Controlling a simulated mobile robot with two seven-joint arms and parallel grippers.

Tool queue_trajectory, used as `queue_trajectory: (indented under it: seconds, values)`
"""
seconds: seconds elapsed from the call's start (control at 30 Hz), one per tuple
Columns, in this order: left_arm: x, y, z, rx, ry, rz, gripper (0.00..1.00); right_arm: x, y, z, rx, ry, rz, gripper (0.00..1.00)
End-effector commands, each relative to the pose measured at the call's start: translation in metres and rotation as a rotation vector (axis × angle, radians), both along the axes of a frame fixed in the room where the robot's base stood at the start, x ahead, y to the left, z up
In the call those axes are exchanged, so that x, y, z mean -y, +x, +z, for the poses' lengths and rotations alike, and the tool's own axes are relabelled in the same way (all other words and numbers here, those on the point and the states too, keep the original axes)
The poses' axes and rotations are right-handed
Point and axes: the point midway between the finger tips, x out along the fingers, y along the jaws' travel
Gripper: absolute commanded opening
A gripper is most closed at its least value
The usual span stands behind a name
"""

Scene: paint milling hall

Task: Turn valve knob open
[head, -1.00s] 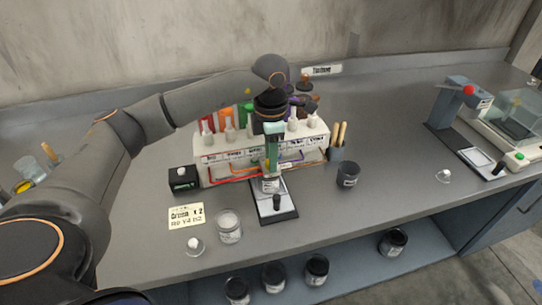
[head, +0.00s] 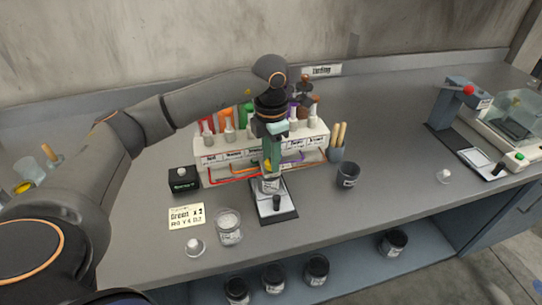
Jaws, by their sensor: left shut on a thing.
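The white paint dispenser (head: 238,156) stands at the back of the bench with coloured bottles behind it and several pale bottle-shaped fittings along its top. Labels and coloured tubes run along its front. My left gripper (head: 271,150) is at the front of the dispenser, right of its middle, pointing down. It is shut on a valve knob, which the fingers and wrist hide. A small clear jar (head: 270,184) stands just below it on a dark-framed plate (head: 289,209). My right gripper is not in view.
A yellow note card (head: 186,216), a glass jar (head: 229,228) and a black box (head: 184,180) are at the left. A dark cup (head: 347,176) and a stirrer holder (head: 336,151) are at the right. The front right of the bench is mostly clear.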

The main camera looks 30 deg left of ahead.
Motion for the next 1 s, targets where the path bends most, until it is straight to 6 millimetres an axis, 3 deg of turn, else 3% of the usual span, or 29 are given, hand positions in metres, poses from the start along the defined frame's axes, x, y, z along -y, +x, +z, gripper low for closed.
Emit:
queue_trajectory:
  seconds: [0.07, 0.1, 0.33, 0.67, 0.77, 1.0]
  values:
    - [0.000, 0.001, 0.001, 0.003, 0.000, 0.003, 0.00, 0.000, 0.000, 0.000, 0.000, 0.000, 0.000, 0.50]
    - [0.000, 0.001, 0.001, 0.003, 0.000, 0.003, 0.40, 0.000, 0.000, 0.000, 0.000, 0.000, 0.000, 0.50]
    - [0.000, 0.000, 0.001, 0.002, -0.001, 0.001, 0.66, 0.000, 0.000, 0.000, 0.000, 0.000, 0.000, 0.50]
    - [0.000, 0.001, 0.004, 0.003, -0.001, 0.000, 0.67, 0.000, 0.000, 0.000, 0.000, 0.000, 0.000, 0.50]
    - [0.000, 0.001, 0.016, 0.005, -0.001, 0.000, 0.67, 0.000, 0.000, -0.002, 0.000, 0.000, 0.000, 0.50]
    - [0.000, 0.002, 0.068, 0.007, -0.002, 0.002, 0.67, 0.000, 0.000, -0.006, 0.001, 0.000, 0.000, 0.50]
